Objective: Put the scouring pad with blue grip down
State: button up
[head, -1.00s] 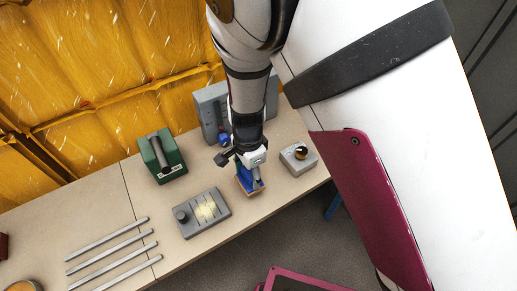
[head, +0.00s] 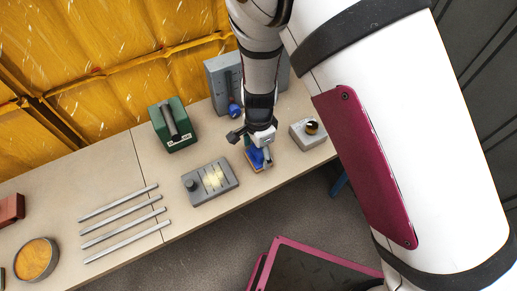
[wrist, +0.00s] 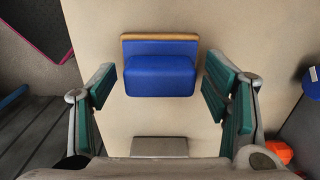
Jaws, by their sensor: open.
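The scouring pad with blue grip (wrist: 160,76) lies on the table between my open fingers in the wrist view, apart from both of them. Its tan pad edge shows along the far side of the blue block. In the head view the pad (head: 257,160) is partly hidden by my gripper (head: 259,150), which is over it near the table's front edge. My gripper (wrist: 160,95) is open, with a green-lined finger on each side of the blue grip.
A grey box with a lit face (head: 210,181) is left of my gripper, and a grey box with a dark knob (head: 308,133) is right. A green device (head: 174,127) and a grey upright unit (head: 222,82) stand behind. Several metal bars (head: 122,222) lie left.

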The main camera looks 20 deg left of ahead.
notch_tip(320, 180, up, 12)
jog(key=shift+r, duration=0.2)
dwell(0.4)
jog(key=d+r+n+t+y, duration=0.2)
jog(key=d+r+n, duration=0.2)
jog(key=d+r, duration=1.5)
jog(key=s+d+r+n+t+h, duration=0.1)
jog(key=s+d+r+n, duration=0.1)
jog(key=s+d, duration=0.3)
jog(key=s+d+r+n+t+h, duration=0.1)
jog(key=s+d+r, duration=0.4)
jog(key=d, duration=0.5)
jog(key=shift+s+d+n+t, duration=0.2)
jog(key=shift+s+n+t, duration=0.35)
jog(key=shift+t, duration=0.15)
jog(key=shift+c, duration=0.6)
